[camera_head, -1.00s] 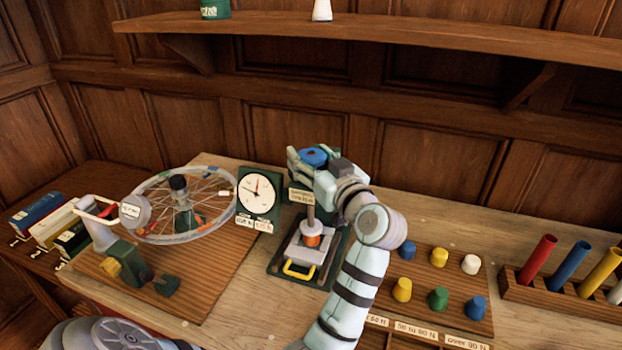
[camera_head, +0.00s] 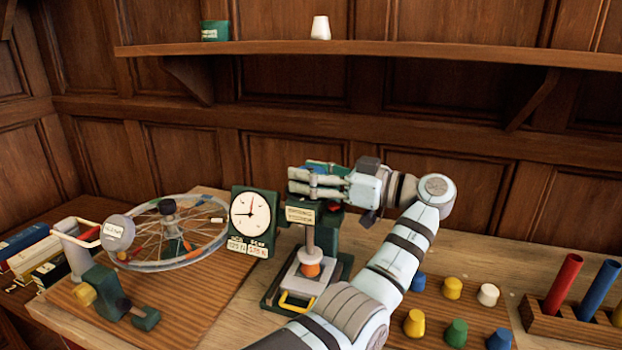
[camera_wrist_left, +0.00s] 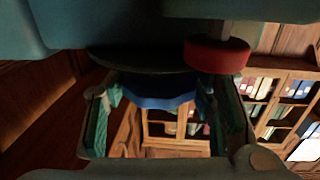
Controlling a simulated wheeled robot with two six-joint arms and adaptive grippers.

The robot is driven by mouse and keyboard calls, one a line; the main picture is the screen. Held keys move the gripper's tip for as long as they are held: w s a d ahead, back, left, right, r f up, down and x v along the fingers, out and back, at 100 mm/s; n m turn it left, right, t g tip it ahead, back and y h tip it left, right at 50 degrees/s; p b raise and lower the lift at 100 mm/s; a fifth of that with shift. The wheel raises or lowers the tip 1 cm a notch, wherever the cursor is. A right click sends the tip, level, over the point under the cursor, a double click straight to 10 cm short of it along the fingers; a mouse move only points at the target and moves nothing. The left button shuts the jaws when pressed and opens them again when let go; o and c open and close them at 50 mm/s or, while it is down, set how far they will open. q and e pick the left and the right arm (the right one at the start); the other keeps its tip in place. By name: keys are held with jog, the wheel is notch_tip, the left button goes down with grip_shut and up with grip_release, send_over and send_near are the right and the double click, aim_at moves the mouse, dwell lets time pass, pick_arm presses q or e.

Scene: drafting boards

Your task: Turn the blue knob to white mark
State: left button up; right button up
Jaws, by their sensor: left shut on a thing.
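The blue knob (camera_head: 318,167) sits on top of a green spring tester (camera_head: 328,232) and is mostly hidden by my fingers. My left gripper (camera_head: 320,182) reaches it from the right and is shut on it. In the left wrist view the blue knob (camera_wrist_left: 155,95) lies between the two fingers (camera_wrist_left: 165,120), under a dark disc. A red round part (camera_wrist_left: 217,57) is beside it there. I cannot make out the white mark in either view. My right gripper is not in view.
A dial gauge (camera_head: 250,215) stands just left of the tester. An orange piece (camera_head: 311,269) sits under the tester's rod, with a yellow handle (camera_head: 296,302) in front. A spoked wheel (camera_head: 150,255) is at left, coloured caps (camera_head: 452,288) and tubes (camera_head: 563,285) at right. A shelf (camera_head: 400,50) runs above.

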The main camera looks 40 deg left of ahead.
pick_arm(q)
jog(key=shift+f, duration=0.1)
dwell(0.3)
jog(key=o, duration=1.1)
jog(key=shift+o, duration=0.2)
notch_tip(320, 180, up, 10)
jog(key=shift+r, duration=0.1)
